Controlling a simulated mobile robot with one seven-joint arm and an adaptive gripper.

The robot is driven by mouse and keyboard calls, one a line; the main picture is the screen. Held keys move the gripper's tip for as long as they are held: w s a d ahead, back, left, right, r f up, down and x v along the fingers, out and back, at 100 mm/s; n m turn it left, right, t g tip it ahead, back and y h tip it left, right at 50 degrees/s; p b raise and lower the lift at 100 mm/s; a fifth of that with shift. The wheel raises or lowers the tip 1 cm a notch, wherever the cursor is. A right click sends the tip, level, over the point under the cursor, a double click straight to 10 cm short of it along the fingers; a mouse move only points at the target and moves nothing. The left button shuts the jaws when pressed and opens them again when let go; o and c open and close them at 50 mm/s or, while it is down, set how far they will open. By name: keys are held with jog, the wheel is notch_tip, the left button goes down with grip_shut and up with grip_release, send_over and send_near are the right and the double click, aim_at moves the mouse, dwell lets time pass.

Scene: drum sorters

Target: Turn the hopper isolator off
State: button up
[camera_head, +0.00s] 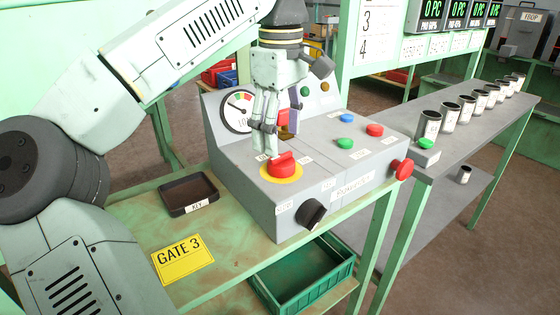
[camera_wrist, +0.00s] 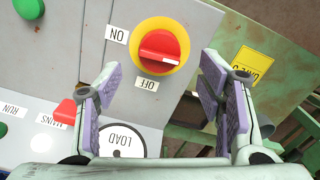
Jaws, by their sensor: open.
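A red rotary switch on a round yellow plate (camera_head: 282,166) sits on the sloped top of the grey control box (camera_head: 245,192). In the wrist view the switch (camera_wrist: 160,47) has a raised bar lying roughly level in the picture, with an ON label (camera_wrist: 117,34) to its left and an OFF label (camera_wrist: 149,85) below. No label naming the hopper is readable. My gripper (camera_head: 266,140) hangs just above and behind the switch, pointing down. In the wrist view my gripper (camera_wrist: 159,64) is open and empty, its fingers on either side of the switch's lower side, apart from it.
A black knob (camera_head: 313,213) and a red knob (camera_head: 401,169) stick out of the box. Green and red buttons (camera_head: 375,130) lie right. A key tray (camera_head: 188,194) and yellow GATE 3 sign (camera_head: 183,260) are left.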

aim_at(280, 155)
jog(key=shift+f, duration=2.45)
jog(key=c, duration=1.1)
jog(key=shift+c, duration=0.2)
